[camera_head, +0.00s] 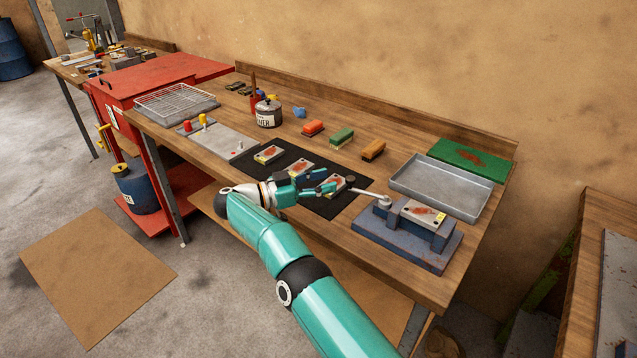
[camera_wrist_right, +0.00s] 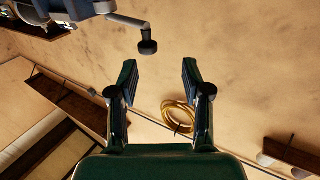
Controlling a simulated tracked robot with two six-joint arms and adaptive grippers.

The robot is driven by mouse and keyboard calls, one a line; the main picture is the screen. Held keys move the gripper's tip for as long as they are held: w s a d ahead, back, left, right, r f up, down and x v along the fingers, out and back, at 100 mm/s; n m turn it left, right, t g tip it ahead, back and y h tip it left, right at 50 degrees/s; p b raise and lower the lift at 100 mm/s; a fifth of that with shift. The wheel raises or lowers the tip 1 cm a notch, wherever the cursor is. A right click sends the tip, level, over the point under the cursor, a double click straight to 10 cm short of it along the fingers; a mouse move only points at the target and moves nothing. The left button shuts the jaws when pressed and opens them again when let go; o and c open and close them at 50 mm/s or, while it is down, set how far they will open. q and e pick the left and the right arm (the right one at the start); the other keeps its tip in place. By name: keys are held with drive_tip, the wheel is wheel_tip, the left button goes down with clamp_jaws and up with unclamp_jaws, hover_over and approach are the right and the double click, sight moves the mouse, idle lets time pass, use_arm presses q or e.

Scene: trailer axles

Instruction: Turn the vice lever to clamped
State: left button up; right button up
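The blue vice (camera_head: 405,239) stands at the front right of the workbench and holds a rust-marked metal block (camera_head: 417,213) with a yellow label. Its grey lever (camera_head: 368,194) points left from the pivot and ends in a dark knob (camera_head: 350,180). In the wrist view the lever (camera_wrist_right: 128,20) comes in from the top, with its black knob (camera_wrist_right: 147,46) just beyond the fingertips. My right gripper (camera_head: 325,181) is left of the knob, apart from it. In the wrist view the gripper (camera_wrist_right: 160,72) is open and empty. My left gripper is out of view.
A black mat (camera_head: 348,201) with several rusty metal blocks lies left of the vice. A grey tray (camera_head: 440,186) and green board (camera_head: 470,158) are behind it. Orange and green brushes (camera_head: 342,138) stand at the back. A red cart (camera_head: 160,78) stands left.

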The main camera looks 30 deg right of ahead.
drive_tip(key=shift+a, duration=0.7)
